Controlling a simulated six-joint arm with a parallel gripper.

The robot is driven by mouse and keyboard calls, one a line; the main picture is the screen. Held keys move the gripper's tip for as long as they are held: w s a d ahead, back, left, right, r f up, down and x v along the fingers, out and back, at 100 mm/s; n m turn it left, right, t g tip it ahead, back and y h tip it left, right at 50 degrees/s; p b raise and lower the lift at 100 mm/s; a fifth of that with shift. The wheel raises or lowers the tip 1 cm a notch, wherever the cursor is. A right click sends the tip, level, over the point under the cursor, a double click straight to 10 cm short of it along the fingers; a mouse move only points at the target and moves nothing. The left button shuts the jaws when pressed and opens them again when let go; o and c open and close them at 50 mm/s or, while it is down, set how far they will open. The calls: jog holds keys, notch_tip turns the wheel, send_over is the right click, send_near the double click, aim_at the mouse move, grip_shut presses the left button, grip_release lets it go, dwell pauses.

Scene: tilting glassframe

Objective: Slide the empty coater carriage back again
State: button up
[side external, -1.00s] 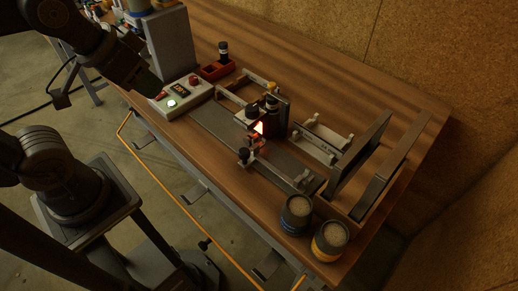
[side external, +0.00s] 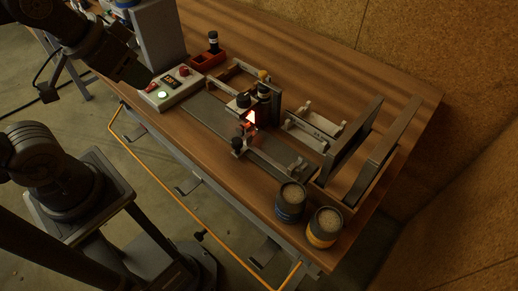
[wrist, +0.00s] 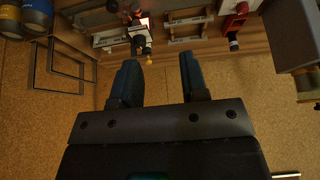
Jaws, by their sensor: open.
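The coater carriage (side external: 270,93) is a dark upright block with a glowing red-orange triangular mark and dark and yellow knobs. It sits on the rail frame (side external: 281,162) near the middle of the bench. It also shows upside down at the top of the wrist view (wrist: 137,27). My gripper (wrist: 160,82) is open and empty, with both dark fingers apart in the wrist view. In the side view my gripper is at the upper left, above the control box and well away from the carriage; its fingertips are hard to make out there.
A red tray (side external: 207,60) holds a dark bottle. Two round pots, blue (side external: 289,210) and yellow-banded (side external: 322,236), stand at the front right. A tilted frame (side external: 349,143) stands at the right.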

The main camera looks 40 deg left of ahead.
jog(key=shift+o, duration=0.4)
jog(key=shift+o, duration=0.9)
jog(key=shift+w+d+m, duration=0.1)
jog(key=shift+m, duration=0.3)
jog(key=m+g+y, duration=0.2)
jog(key=m+y, duration=0.1)
jog(key=m, duration=2.3)
send_near(237, 141)
jog(key=x, duration=0.9)
jog(key=shift+f, duration=0.2)
jog(key=shift+c, duration=0.2)
grip_shut()
